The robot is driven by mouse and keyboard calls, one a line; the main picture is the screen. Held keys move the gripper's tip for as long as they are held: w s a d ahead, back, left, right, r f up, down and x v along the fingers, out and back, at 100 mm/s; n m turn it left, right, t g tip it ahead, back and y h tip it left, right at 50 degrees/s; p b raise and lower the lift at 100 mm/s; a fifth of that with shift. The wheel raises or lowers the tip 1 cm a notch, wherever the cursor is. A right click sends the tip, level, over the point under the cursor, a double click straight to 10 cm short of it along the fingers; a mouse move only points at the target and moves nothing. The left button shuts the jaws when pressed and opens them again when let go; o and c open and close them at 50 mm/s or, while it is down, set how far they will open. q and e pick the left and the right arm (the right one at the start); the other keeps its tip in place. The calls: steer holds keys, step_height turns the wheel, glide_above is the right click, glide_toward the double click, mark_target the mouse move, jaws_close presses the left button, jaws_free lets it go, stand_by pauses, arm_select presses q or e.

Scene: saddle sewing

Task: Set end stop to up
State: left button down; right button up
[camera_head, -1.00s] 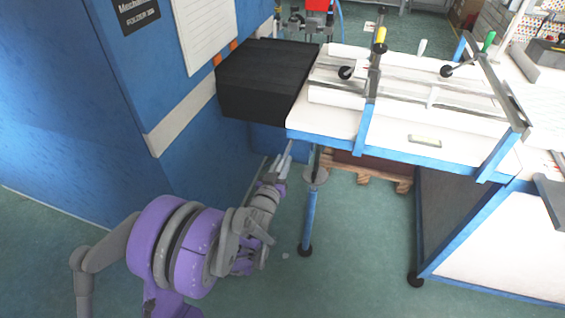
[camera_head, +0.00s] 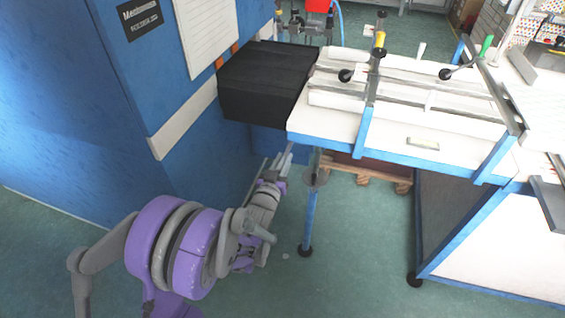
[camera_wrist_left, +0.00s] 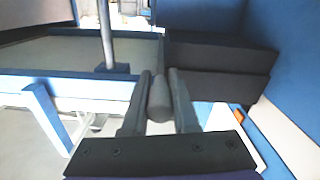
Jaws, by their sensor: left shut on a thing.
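My left gripper (camera_head: 281,164) is low beside the left end of the white-topped table (camera_head: 322,122), below the black box (camera_head: 262,98). In the left wrist view its two fingers (camera_wrist_left: 159,84) are shut on a grey rounded handle (camera_wrist_left: 160,98). The handle's far end is hidden, and I cannot tell whether it is the end stop. On the table, a rail with a black knob (camera_head: 346,74) and a yellow-and-black handle (camera_head: 379,41) stands upright. My right gripper is out of view.
A blue cabinet wall (camera_head: 60,110) stands close on the left. A blue table leg (camera_head: 309,222) comes down just right of my gripper. The green floor (camera_head: 350,260) is open between this leg and the dark-sided cabinet (camera_head: 455,215).

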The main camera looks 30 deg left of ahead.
arm_select(q)
steer(key=shift+r, duration=0.85)
steer(key=shift+f, duration=0.1)
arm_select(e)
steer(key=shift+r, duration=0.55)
arm_select(q)
steer(key=c, duration=0.7)
jaws_free()
steer(key=v, duration=1)
steer(key=shift+s+d+p, duration=0.1)
steer(key=shift+s+p, duration=0.2)
steer(key=shift+s, duration=0.05)
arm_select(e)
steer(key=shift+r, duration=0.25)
